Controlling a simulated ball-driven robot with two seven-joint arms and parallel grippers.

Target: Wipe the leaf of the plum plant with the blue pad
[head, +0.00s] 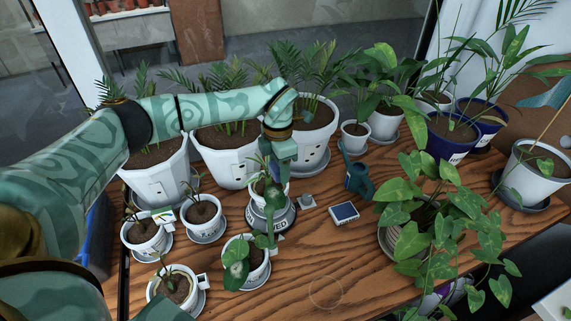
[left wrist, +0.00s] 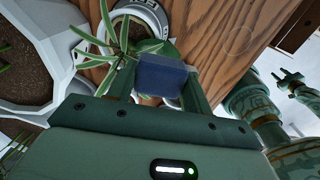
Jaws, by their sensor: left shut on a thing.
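My left gripper (head: 266,212) points down over the pot with the lettered grey base in the head view. In the left wrist view it is shut on the blue pad (left wrist: 160,76), held between its fingers. Narrow striped leaves (left wrist: 122,40) rise right beside the pad; I cannot tell whether they touch it. No label that I can read marks the plum plant, so I cannot tell which one it is. My right gripper (left wrist: 288,80) shows small at the right of the left wrist view; its jaw state is unclear.
Small white pots (head: 203,222) crowd the left front of the wooden table (head: 320,265). A blue-topped block (head: 344,212) and a dark teal watering can (head: 358,180) stand right of the gripper. A broad-leaved plant (head: 440,215) spreads at right. Bare wood lies at front centre.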

